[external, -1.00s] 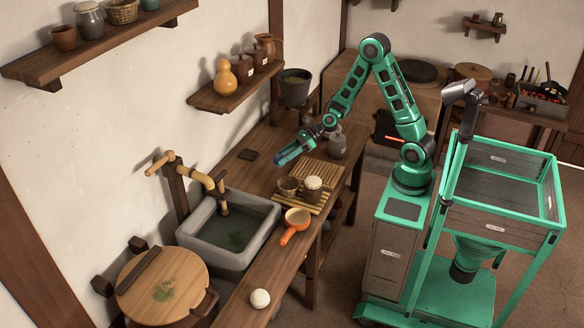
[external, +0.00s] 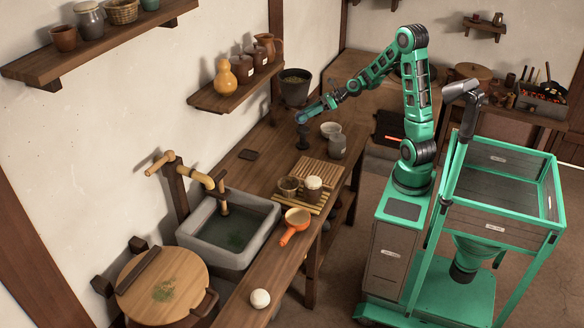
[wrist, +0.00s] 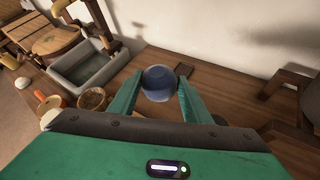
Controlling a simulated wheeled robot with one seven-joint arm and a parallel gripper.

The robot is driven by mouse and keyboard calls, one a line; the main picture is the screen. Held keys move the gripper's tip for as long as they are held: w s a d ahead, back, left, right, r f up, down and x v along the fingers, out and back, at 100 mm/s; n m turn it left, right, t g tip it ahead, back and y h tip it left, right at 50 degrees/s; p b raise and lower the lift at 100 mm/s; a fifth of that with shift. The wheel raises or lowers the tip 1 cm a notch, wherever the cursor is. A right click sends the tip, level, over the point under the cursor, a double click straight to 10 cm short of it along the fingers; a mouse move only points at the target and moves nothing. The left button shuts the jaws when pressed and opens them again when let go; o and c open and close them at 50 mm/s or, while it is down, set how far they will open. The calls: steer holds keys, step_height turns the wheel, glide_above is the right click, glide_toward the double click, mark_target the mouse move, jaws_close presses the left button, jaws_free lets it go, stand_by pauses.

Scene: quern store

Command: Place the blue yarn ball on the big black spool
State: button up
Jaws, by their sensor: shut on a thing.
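The blue yarn ball (wrist: 159,84) is a dark blue round ball held between the two green fingers of my gripper (wrist: 159,88) in the wrist view. In the external view my gripper (external: 303,116) hangs over the far part of the wooden counter, and the ball is hard to make out there. The big black spool (external: 303,139) stands upright on the counter just below the gripper tips. The ball appears above the spool, but I cannot tell whether they touch or are exactly aligned.
A pale bowl (external: 331,129) and a grey jar (external: 337,147) stand right of the spool. A slatted rack (external: 322,172) with cups, an orange-handled pan (external: 296,220) and the sink (external: 229,232) lie nearer. A wall shelf (external: 236,92) is close on the left.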

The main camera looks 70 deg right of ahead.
glide_above(306, 129)
steer(key=f, duration=0.6)
steer(key=shift+d+f, duration=0.2)
steer(key=shift+f, duration=2.2)
steer(key=o, duration=1.1)
steer(key=shift+f, duration=0.1)
steer(key=shift+c, duration=0.2)
steer(key=shift+s+d+r, duration=0.2)
steer(key=shift+r, duration=0.1)
steer(key=v, duration=1.1)
